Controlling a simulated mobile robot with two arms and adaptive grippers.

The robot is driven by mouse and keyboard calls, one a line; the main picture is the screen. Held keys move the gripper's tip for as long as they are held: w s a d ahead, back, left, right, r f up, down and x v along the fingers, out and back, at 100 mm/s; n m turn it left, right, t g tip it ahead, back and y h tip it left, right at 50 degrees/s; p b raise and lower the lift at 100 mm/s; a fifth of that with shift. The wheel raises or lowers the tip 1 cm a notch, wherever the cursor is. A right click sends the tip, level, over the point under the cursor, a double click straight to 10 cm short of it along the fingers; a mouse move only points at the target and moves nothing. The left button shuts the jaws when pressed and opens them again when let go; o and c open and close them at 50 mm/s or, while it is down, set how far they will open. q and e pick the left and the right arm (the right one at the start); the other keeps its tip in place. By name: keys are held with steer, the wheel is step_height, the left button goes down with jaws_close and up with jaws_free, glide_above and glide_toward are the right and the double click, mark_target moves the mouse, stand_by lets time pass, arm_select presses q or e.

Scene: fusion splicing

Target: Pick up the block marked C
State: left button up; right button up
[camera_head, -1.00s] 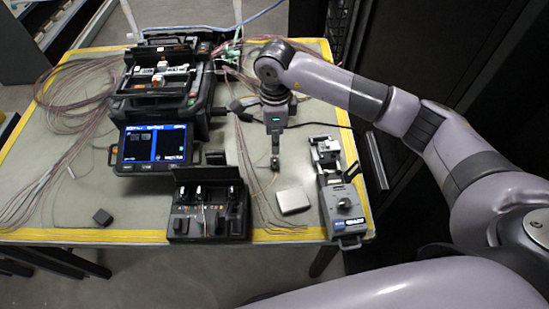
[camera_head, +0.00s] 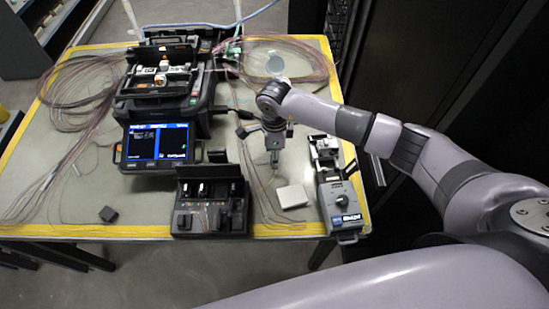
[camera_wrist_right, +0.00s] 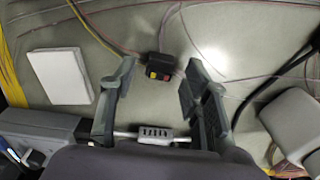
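My right gripper (camera_head: 274,160) points down over the right part of the table. In the right wrist view its two fingers (camera_wrist_right: 158,82) are spread open with nothing between their pads. A small dark block (camera_wrist_right: 158,67) with a yellow and a red patch lies on the table just beyond the fingertips, roughly centred between them. It appears apart from both fingers. No letter can be read on it, so I cannot tell whether it is the block marked C. In the head view the gripper hides most of that spot. My left gripper is not in view.
A white square pad (camera_head: 292,196) lies near the gripper. A grey device (camera_head: 342,203) stands at the right, a black tool case (camera_head: 210,208) at the front, and a splicer with a screen (camera_head: 158,145) behind. Another dark block (camera_head: 108,214) sits front left. Loose fibres (camera_head: 300,60) cross the table.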

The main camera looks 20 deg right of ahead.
jaws_close()
stand_by(0.3)
